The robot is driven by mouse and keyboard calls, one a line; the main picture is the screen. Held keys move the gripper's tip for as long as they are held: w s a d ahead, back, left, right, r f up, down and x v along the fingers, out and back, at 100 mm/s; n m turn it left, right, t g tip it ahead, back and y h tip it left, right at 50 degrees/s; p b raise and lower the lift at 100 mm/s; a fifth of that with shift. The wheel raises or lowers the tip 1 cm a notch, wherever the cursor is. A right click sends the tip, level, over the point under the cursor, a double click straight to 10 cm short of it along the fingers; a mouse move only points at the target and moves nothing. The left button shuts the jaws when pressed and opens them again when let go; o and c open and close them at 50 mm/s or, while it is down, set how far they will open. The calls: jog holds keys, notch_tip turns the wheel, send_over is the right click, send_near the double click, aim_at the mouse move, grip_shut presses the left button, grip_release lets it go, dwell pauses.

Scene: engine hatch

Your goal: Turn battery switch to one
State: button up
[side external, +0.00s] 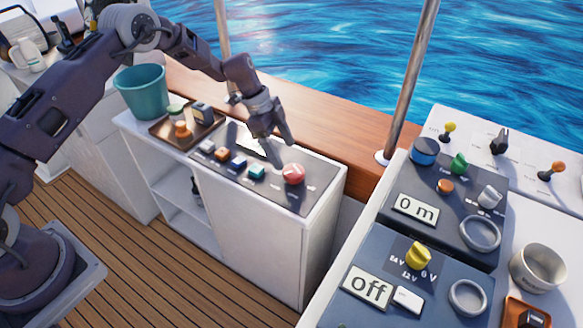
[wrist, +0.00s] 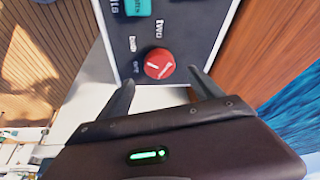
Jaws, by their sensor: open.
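The battery switch is a round red knob (side external: 293,174) at the right end of the dark panel (side external: 313,189) on the white cabinet. In the wrist view the red knob (wrist: 159,63) has a white pointer line, and labels including "two" stand around it; the other labels are hard to read. My gripper (side external: 279,156) is above the panel, just left of and behind the knob in the side view. In the wrist view my gripper (wrist: 163,90) has its fingers spread apart, with the knob ahead of the gap between them. It holds nothing.
Several coloured switches, including a teal one (side external: 257,172), line the panel left of the knob. A brown tray (side external: 160,132) with small items and a teal bucket (side external: 141,92) stand further left. A metal pole (side external: 410,85) rises behind. Grey control panels (side external: 450,205) stand at right.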

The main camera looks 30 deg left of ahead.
aim_at(293, 170)
jog(key=x, duration=0.7)
jog(key=shift+f, duration=0.1)
jog(key=c, duration=1.4)
